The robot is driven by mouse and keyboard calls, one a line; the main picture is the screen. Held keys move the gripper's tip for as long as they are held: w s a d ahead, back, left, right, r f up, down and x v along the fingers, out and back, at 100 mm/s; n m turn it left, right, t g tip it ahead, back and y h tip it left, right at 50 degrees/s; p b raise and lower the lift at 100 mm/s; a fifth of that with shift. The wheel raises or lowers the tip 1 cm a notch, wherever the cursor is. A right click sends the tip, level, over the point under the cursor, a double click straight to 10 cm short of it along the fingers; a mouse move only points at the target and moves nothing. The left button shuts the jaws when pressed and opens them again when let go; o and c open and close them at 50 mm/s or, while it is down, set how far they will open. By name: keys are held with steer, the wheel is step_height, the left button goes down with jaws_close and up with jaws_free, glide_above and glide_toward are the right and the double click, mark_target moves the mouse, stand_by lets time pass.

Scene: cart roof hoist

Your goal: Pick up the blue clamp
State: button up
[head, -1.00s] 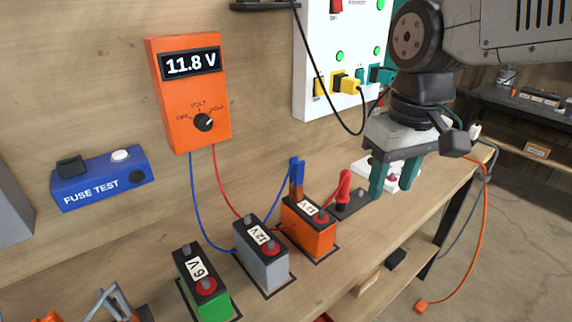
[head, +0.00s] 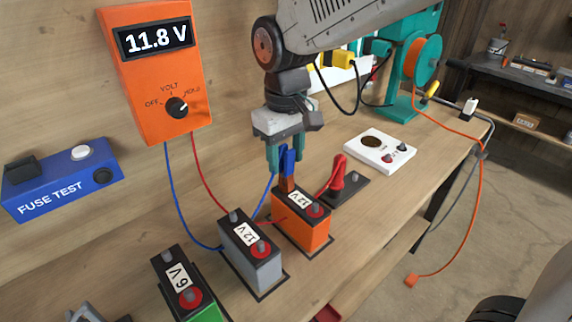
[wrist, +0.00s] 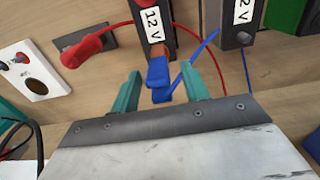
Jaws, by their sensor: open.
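The blue clamp (head: 287,160) stands upright on the near-wall terminal of the orange 12 V battery (head: 302,230), with a blue lead running from it. In the wrist view the blue clamp (wrist: 158,78) lies between the two green fingers of my gripper (wrist: 160,88), slightly nearer the middle than either finger. In the head view my gripper (head: 284,158) points down at the clamp, and its fingers partly overlap the clamp's outline. My gripper is open, with gaps on both sides of the clamp.
The red clamp (head: 337,173) rests on a dark pad right of the orange battery. A grey 12 V battery (head: 256,262) stands to the left. The orange meter (head: 160,80) reads 11.8 V. A white socket plate (head: 378,152) lies on the bench to the right.

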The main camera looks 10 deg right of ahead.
steer(key=shift+f, duration=0.75)
jaws_close()
steer(key=shift+r, duration=0.15)
steer(key=shift+r, duration=0.65)
steer(key=shift+s+d+r, duration=0.1)
steer(key=shift+s+r, duration=0.1)
steer(key=shift+r, duration=0.95)
steer(key=s+d+r, duration=0.1)
steer(key=s+d, duration=0.6)
steer(key=s, duration=0.6)
steer(key=shift+s+d, duration=0.2)
steer(key=shift+s, duration=0.15)
